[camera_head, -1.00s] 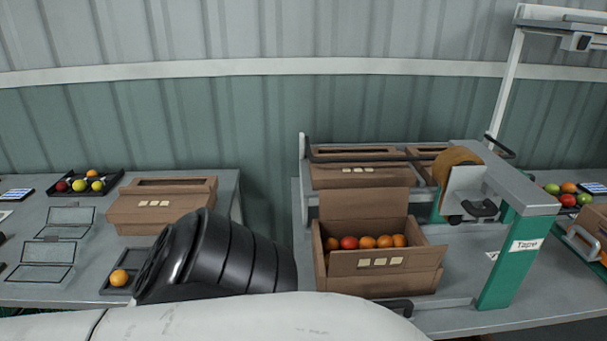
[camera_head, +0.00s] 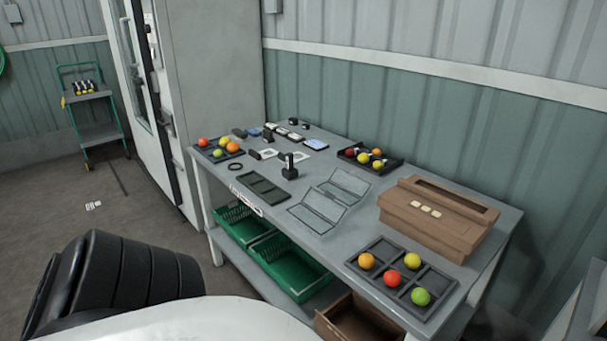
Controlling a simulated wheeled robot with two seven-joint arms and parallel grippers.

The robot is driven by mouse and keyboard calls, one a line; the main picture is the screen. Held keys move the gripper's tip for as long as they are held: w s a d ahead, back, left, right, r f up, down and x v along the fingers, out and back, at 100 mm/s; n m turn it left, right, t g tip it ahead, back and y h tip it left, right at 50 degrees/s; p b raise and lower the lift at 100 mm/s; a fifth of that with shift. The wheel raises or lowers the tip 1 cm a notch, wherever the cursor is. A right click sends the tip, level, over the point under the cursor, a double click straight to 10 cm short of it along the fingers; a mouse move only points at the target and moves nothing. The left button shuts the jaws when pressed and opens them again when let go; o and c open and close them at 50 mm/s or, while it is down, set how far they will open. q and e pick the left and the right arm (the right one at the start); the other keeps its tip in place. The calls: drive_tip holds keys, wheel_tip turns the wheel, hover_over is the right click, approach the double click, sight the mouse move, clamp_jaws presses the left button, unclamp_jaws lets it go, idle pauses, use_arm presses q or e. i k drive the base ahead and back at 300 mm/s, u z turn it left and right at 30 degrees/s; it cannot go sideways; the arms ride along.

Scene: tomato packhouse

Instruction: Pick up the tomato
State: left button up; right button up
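Several tomatoes sit in a dark compartment tray (camera_head: 385,300) at the table's front right: an orange one (camera_head: 366,261), a red one (camera_head: 392,278), a yellow-orange one (camera_head: 412,261) and a green one (camera_head: 420,296). More tomatoes lie in a dark tray at the table's far left, among them a red one (camera_head: 203,142) and an orange one (camera_head: 233,147). A third tray (camera_head: 388,167) by the wall holds red and yellow ones. Neither gripper is in view. A black and white part of my own body fills the lower left, away from the trays.
Clear open clamshells (camera_head: 322,206), a dark flat panel (camera_head: 262,188) and small devices occupy the middle. Green crates (camera_head: 290,272) and an open brown box (camera_head: 358,322) are below. A green cart (camera_head: 92,112) stands at the far left.

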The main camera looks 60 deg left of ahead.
sight(392, 278)
drive_tip(key=u, duration=1.65)
drive_tip(key=i, duration=0.15)
